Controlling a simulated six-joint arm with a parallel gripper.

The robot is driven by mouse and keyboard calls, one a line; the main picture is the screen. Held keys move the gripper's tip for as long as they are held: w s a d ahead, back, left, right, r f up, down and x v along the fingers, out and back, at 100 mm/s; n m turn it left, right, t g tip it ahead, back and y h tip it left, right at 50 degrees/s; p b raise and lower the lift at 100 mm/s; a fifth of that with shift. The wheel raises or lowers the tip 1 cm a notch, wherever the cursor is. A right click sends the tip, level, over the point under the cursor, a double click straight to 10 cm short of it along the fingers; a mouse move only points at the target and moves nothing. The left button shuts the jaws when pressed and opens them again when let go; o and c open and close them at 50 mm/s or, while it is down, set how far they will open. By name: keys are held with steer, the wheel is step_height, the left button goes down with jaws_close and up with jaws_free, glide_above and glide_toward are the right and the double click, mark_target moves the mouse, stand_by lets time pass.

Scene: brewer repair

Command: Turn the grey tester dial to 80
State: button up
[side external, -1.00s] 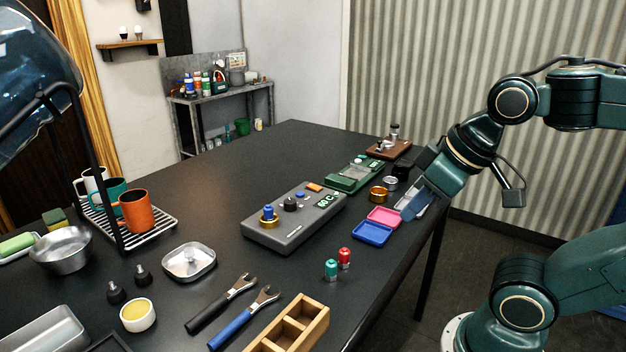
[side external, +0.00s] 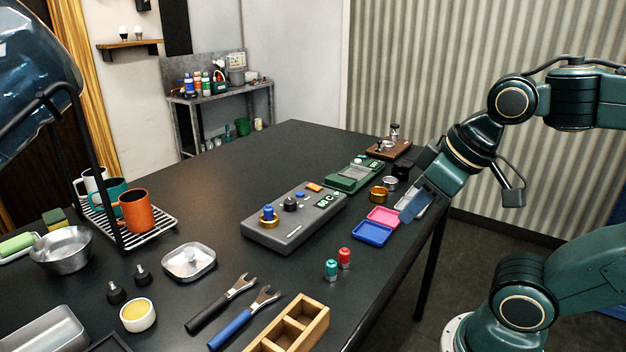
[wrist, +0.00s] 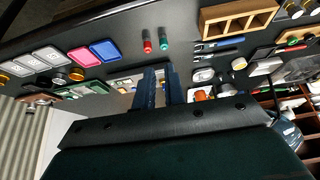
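The grey tester (side external: 285,232) lies flat on the black table in the side external view. On its top are a black dial (side external: 290,203), a blue-topped part in a brass ring (side external: 269,213), a small blue button, an orange piece and a lit display (side external: 328,200). The display seems to read 60 C. The dial's pointer is too small to read. My gripper (side external: 408,212) is right of the tester, over the coloured trays near the table's right edge, clear of the dial. In the wrist view its two blue fingers (wrist: 161,88) stand apart with nothing between them.
A pink tray (side external: 384,217) and a blue tray (side external: 372,234) lie between tester and gripper. A green device (side external: 352,176) stands behind. Red (side external: 344,257) and green (side external: 331,268) capped parts, wrenches and a wooden box (side external: 318,322) are in front.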

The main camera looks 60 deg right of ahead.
steer(key=o, duration=0.7)
steer(key=shift+w+r, duration=0.25)
steer(key=shift+o, duration=0.4)
steer(key=w+r+g, duration=0.1)
steer(key=w+r, duration=0.3)
steer(key=w, duration=0.3)
steer(key=shift+w+d+r, duration=0.15)
steer(key=shift+w+d, duration=0.1)
steer(key=shift+d, duration=0.1)
steer(key=m+g, duration=0.1)
steer(key=g, duration=0.4)
glide_above(290, 201)
steer(key=d, duration=0.1)
step_height(290, 201, down, 6)
steer(key=shift+r+y, duration=0.1)
steer(key=shift+y, duration=0.2)
steer(key=f, duration=1.3)
steer(key=shift+a+f, duration=0.35)
steer(key=shift+f, duration=0.05)
